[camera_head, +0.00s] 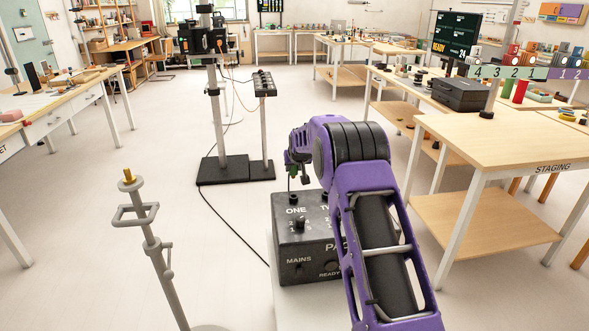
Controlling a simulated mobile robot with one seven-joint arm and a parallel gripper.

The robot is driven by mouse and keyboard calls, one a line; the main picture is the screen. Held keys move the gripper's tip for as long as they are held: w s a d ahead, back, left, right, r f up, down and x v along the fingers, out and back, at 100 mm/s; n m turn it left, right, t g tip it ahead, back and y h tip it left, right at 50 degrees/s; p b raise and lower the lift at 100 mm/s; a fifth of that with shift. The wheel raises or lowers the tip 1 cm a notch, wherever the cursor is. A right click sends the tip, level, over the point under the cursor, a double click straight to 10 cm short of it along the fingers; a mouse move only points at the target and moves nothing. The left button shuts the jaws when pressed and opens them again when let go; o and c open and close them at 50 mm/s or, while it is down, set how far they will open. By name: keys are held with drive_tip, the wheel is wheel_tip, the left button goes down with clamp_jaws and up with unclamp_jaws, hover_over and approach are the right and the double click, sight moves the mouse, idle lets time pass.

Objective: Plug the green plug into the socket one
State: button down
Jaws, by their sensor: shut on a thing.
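My purple arm reaches forward in the camera_head view, and my gripper (293,171) is at its far end, left of the rounded wrist. It is shut on the small green plug (293,178), mostly covered by the dark gripper parts. The plug is above the back left of a dark grey box (290,245). The box's top carries the label ONE (293,197) for socket one, beside a partly covered second label. The plug appears just behind the label in the picture. I cannot tell its height above the box or whether it touches. Socket one's opening is not clear at this size.
My arm hides the box's right side. A grey stand with a brass top (129,177) is at left. A black-based post (236,168) with cables stands behind, one cable lying on the floor. The STAGING table (495,140) is at right. Pale floor between is clear.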

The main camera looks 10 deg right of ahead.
drive_tip(key=shift+f+b, duration=1.2)
drive_tip(key=shift+f, duration=1.95)
drive_tip(key=shift+s+f, duration=0.1)
drive_tip(key=shift+f, duration=0.05)
drive_tip(key=shift+f, duration=1.3)
idle(2.1)
drive_tip(key=c, duration=0.5)
unclamp_jaws()
drive_tip(key=shift+o, duration=0.2)
drive_tip(key=shift+r, duration=0.1)
drive_tip(key=shift+s+r, duration=0.15)
drive_tip(key=shift+r, duration=0.05)
drive_tip(key=p+v, duration=0.1)
drive_tip(key=v, duration=1.5)
drive_tip(key=shift+s+r, duration=0.25)
drive_tip(key=shift+s, duration=0.1)
